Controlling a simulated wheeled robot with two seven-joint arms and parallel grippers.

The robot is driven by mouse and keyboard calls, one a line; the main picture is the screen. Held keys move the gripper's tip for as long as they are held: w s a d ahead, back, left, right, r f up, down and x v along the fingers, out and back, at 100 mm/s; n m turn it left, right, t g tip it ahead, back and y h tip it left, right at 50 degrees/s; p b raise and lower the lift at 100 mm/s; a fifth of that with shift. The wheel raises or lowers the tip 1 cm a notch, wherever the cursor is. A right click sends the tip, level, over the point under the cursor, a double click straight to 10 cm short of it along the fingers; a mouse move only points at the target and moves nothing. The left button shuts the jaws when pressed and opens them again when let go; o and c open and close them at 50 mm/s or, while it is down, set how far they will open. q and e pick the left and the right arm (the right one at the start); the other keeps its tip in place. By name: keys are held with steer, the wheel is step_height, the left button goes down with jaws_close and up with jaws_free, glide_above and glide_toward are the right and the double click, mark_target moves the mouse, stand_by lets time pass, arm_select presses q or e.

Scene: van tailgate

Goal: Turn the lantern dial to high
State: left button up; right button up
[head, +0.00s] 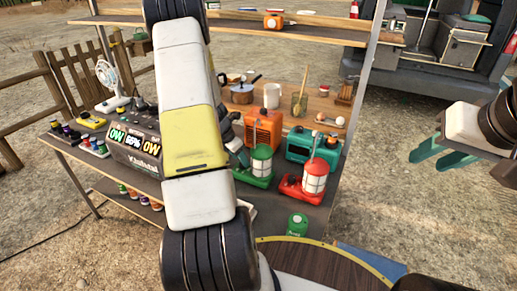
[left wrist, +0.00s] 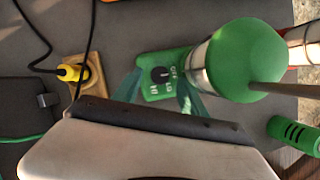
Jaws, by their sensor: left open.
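A green lantern (head: 261,165) stands on the grey table beside a red lantern (head: 314,180). In the left wrist view the green lantern (left wrist: 245,55) has a round black dial (left wrist: 161,76) on its green base, with white lettering around it too small to read surely. A small white mark shows on the dial's right side. My left gripper (left wrist: 158,97) is open, its teal fingers on either side of the dial; I cannot tell whether they touch it. In the head view my arm partly hides this gripper (head: 236,143). My right gripper (head: 440,152) is open and empty at the far right.
A green canister (head: 297,224) stands near the table's front. An orange box (head: 263,130) and a teal radio (head: 313,146) stand behind the lanterns. A power station (head: 133,145) is at the left.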

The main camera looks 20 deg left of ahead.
arm_select(q)
steer(key=shift+x, duration=1.25)
jaws_close()
